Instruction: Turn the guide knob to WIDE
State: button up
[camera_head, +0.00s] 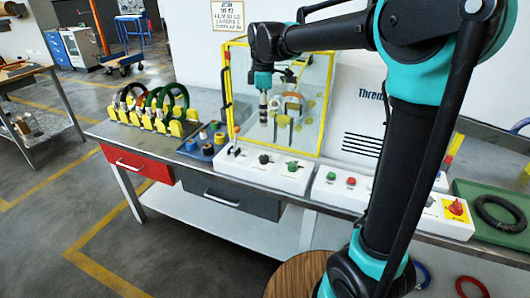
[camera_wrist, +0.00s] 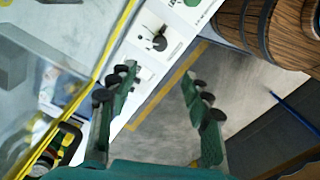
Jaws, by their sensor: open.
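A white control panel (camera_head: 262,172) runs along the bench front, with a black knob (camera_head: 264,158), a green knob (camera_head: 292,166) and a small lever (camera_head: 235,150). The labels are too small to read, so I cannot tell which knob is the guide knob or its setting. In the wrist view the black knob (camera_wrist: 158,42) shows beyond my fingertips, and part of a green knob (camera_wrist: 190,3) is at the top edge. My gripper (camera_wrist: 158,70) is open and empty, with its fingers apart. In the head view my gripper (camera_head: 263,108) hangs above the panel, touching nothing.
A yellow-framed clear enclosure (camera_head: 329,100) stands just behind the panel. Left are a rack of coils (camera_head: 150,105) and a blue tray (camera_head: 190,150) of spools. Further right are red and green buttons (camera_head: 340,178) and a red knob (camera_head: 456,207). A wooden barrel (camera_wrist: 270,30) stands in front.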

aim_at(264, 156)
notch_tip(264, 156, down, 16)
jog(key=shift+f, duration=0.15)
dwell(0.3)
jog(key=shift+c, duration=0.4)
grip_shut()
